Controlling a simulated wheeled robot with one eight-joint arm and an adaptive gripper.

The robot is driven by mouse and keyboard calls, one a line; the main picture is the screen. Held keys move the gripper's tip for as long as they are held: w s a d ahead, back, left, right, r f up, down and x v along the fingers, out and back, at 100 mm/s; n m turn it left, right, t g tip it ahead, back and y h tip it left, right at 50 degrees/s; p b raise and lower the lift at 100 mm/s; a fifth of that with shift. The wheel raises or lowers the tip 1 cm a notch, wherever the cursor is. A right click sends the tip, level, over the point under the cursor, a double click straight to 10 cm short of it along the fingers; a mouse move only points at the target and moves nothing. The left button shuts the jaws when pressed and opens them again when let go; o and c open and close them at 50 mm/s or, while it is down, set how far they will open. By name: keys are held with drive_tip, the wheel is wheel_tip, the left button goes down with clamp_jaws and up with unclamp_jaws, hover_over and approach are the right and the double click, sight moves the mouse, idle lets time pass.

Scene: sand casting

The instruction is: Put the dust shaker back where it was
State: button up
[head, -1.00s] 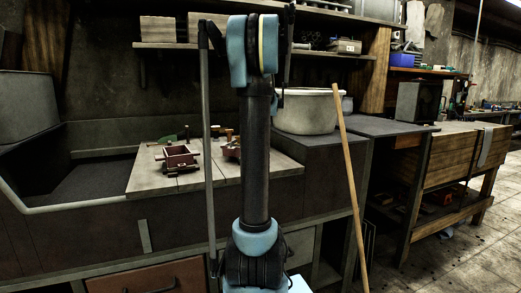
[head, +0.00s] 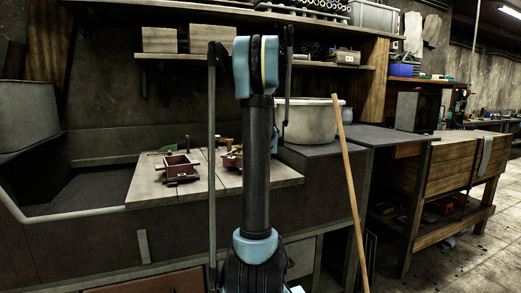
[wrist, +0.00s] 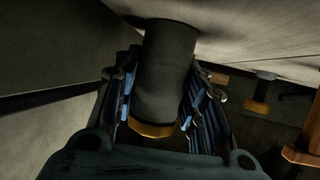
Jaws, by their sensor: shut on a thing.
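The dust shaker (wrist: 166,70) is a dark cylinder with a gold-brown rim at its lower end in the wrist view. My gripper (wrist: 158,108) is shut on it, one finger on each side. The shaker's upper end reaches in front of a pale board-like surface, and I cannot tell whether it touches it. In the head view my upright arm hides the gripper and the shaker.
A wooden board (head: 145,187) on the bench bears a red-brown moulding flask (head: 178,168) and small tools. A large pale pot (head: 309,122) stands to the right. A wooden pole (head: 351,190) leans in front. Shelves (head: 340,66) run above the bench.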

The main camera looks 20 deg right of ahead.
drive_tip(key=o, duration=0.9)
drive_tip(key=shift+o, duration=0.2)
drive_tip(key=shift+v, duration=6)
